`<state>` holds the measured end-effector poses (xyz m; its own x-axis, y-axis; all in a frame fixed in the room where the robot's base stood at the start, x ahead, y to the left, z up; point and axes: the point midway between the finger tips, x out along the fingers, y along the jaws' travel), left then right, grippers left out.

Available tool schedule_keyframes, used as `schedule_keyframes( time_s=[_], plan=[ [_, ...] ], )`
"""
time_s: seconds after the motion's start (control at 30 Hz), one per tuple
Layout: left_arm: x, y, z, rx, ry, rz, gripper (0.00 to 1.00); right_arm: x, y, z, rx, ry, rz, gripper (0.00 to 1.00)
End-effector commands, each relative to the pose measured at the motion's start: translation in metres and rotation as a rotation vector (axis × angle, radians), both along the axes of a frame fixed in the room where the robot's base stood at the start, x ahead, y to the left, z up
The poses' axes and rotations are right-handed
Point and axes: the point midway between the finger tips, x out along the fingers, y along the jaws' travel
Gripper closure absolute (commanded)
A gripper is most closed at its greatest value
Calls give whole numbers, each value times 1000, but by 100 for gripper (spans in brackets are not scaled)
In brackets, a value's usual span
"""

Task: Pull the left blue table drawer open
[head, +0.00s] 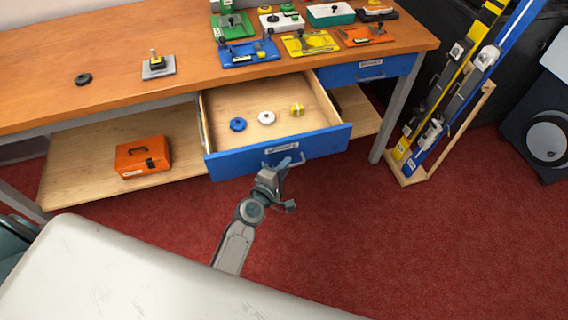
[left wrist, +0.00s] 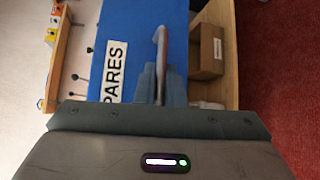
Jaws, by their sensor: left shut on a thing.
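The left blue drawer (head: 225,163) is pulled well out from under the wooden table, and its inside shows in the head view. A blue wheel-like piece (head: 237,124), a white one (head: 266,118) and a yellow one (head: 297,110) lie in it. My left gripper (head: 285,166) is at the drawer front, shut on its handle (head: 297,161). In the left wrist view the fingers (left wrist: 160,85) close around the handle (left wrist: 161,45), beside a white label (left wrist: 116,50) reading "PARES" on the blue front (left wrist: 140,15). My right gripper is not in view.
A second blue drawer (head: 340,76) at the right is shut. The tabletop (head: 120,50) holds several ski-binding parts. An orange box (head: 142,157) sits on the lower shelf (head: 75,165). Skis (head: 440,90) stand in a wooden rack at the right. Red carpet is clear in front.

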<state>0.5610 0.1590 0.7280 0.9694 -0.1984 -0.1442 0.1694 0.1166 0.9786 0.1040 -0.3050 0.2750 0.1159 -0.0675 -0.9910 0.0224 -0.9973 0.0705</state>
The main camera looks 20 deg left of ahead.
Motion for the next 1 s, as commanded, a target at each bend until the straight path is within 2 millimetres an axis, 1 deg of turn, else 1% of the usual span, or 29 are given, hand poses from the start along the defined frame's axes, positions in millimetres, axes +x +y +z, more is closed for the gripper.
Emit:
schedule_keyframes(
  time_s=[0.37,0.4,0.43,0.73,0.87,0.97,1.0],
  plan=[
    [-1,0,0,0,-1,1,100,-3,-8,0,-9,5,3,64],
    [0,0,0,0,-1,0,85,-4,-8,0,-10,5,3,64],
    [-1,0,0,0,-1,0,82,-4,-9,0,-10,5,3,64],
    [-2,0,0,0,0,0,82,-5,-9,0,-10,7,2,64],
    [-15,3,1,0,1,1,82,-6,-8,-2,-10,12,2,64],
    [-32,6,3,0,1,1,82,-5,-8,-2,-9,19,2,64],
    [-40,8,3,1,2,1,82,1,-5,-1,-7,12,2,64]
  ],
)
